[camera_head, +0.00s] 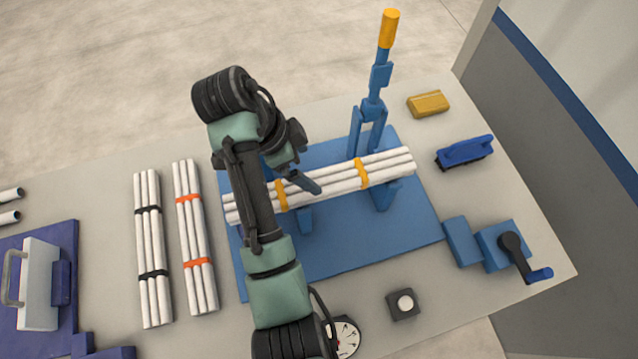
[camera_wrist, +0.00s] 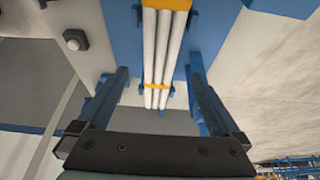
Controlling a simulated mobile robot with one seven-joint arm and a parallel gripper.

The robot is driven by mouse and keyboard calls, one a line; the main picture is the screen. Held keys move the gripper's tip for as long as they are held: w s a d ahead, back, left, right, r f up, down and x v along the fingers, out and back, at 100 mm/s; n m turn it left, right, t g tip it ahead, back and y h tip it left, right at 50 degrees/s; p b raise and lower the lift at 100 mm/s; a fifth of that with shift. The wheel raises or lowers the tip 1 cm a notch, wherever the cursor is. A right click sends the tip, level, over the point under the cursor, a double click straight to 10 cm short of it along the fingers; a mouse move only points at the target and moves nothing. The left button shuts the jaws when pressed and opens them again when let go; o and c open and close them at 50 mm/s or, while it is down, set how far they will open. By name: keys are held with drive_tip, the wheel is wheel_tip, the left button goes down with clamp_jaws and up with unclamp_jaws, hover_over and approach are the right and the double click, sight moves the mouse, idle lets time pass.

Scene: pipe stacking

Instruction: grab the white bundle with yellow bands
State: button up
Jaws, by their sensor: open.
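The white bundle with yellow bands (camera_head: 335,180) lies across blue supports on a blue base plate (camera_head: 370,252). In the wrist view the bundle (camera_wrist: 163,45) runs down the middle, with one yellow band at the top edge and another lower down. My gripper (camera_head: 304,183) is over the bundle in the head view, between its two yellow bands. In the wrist view my gripper (camera_wrist: 160,72) is open, one finger on each side of the bundle, and empty. My arm hides part of the bundle's left end. The exact height above the bundle is hard to tell.
A black-banded bundle (camera_head: 153,248) and an orange-banded bundle (camera_head: 195,236) lie left of the plate. A blue lever with a yellow grip (camera_head: 389,30) stands upright behind the bundle. A yellow block (camera_head: 428,104), blue brush-like tool (camera_head: 465,151) and cranked blue vise (camera_head: 498,245) are at right.

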sight(321, 180)
drive_tip(key=p+x, duration=0.2)
drive_tip(key=x, duration=0.7)
drive_tip(key=shift+a+f, duration=0.15)
drive_tip(key=shift+f, duration=0.1)
drive_tip(key=shift+r, duration=0.1)
clamp_jaws()
